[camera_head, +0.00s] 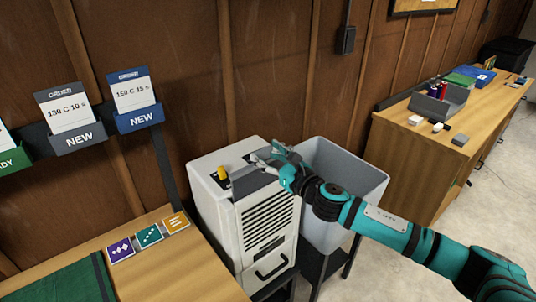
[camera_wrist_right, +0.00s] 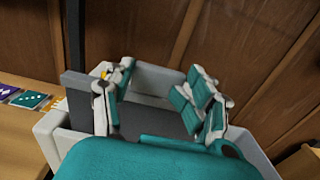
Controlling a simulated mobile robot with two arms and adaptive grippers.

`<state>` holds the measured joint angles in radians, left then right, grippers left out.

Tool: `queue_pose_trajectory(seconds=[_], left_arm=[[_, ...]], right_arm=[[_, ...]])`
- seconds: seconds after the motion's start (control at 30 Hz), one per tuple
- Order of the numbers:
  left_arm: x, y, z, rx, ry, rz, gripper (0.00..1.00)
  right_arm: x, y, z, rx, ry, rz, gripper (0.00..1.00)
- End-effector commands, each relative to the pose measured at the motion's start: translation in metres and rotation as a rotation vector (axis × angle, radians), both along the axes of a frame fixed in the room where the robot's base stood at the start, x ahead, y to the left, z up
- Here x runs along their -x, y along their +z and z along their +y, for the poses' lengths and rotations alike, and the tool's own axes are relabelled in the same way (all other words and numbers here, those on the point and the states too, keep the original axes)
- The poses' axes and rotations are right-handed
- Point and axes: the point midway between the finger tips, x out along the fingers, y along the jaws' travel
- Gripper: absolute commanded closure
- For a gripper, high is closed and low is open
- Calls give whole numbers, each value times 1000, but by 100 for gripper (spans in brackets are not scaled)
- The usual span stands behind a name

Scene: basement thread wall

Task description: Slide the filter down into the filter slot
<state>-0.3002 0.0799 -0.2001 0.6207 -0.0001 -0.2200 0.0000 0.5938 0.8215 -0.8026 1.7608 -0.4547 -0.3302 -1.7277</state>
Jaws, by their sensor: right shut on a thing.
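The filter looks like a dark grey flat piece (camera_head: 254,183) at the top of a white machine (camera_head: 210,185). My right gripper (camera_head: 272,157) is over the machine's top and shut on it. In the right wrist view the dark grey filter (camera_wrist_right: 152,112) shows between the two teal and grey fingers (camera_wrist_right: 160,100). The slot's opening is hidden by the filter and gripper, so I cannot tell how deep the filter sits. A yellow knob (camera_head: 222,173) stands on the machine's top. My left gripper is out of view.
An open grey bin (camera_head: 345,172) stands right beside the machine. A wooden table (camera_head: 180,265) with purple, teal and orange cards is at left. Order cards (camera_head: 70,115) hang on the wall. A wooden bench (camera_head: 420,150) with small items stands at right.

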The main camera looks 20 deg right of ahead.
Motion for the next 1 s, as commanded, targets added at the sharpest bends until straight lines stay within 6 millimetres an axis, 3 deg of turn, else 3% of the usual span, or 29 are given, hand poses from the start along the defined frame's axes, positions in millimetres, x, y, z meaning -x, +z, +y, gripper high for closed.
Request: queue_pose_trajectory(seconds=[0.7,1.0], left_arm=[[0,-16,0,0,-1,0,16],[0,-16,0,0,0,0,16]], right_arm=[[0,-22,0,1,0,-1,73],[0,-23,0,1,0,-1,73]])
